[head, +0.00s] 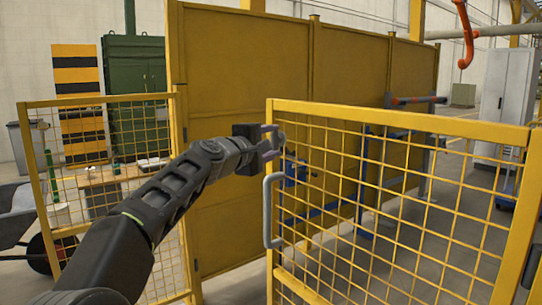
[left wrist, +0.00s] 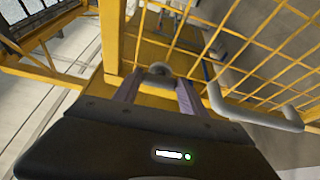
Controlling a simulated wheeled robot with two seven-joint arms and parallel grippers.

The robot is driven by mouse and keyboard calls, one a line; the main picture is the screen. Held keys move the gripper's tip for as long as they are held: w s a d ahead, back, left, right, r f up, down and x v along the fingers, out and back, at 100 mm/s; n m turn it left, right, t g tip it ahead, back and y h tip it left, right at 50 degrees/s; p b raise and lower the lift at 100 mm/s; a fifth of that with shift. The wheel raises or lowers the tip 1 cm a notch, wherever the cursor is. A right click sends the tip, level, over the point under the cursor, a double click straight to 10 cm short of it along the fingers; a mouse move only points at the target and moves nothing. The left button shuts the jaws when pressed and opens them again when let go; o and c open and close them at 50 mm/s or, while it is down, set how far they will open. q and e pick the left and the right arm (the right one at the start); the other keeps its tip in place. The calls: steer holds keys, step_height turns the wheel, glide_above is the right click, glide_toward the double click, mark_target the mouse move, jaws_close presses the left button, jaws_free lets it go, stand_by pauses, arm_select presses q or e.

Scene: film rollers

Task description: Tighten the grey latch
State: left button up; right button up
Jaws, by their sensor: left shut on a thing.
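The grey latch (left wrist: 158,70) shows in the left wrist view as a small rounded grey piece between my left gripper's fingers, at the edge of the yellow mesh gate. My left gripper (head: 276,141) reaches in from the left in the head view, to the upper part of the gate's left post. It is shut on the latch; the fingers also show in the left wrist view (left wrist: 159,88). In the head view the fingers largely hide the latch. My right gripper is not in view.
The yellow mesh gate (head: 400,128) fills the right foreground. A grey handle (head: 268,210) sticks out from its left post, below my gripper. Yellow solid panels (head: 230,75) stand behind. Another mesh fence (head: 105,101) is at the left, with a wheelbarrow (head: 18,215) beside it.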

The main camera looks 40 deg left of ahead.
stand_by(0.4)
arm_select(q)
steer(key=o, duration=1.4)
steer(key=shift+c, duration=0.2)
steer(key=shift+s, duration=0.15)
steer(key=s, duration=0.7)
steer(key=shift+s+d, duration=0.25)
steer(key=shift+d, duration=0.15)
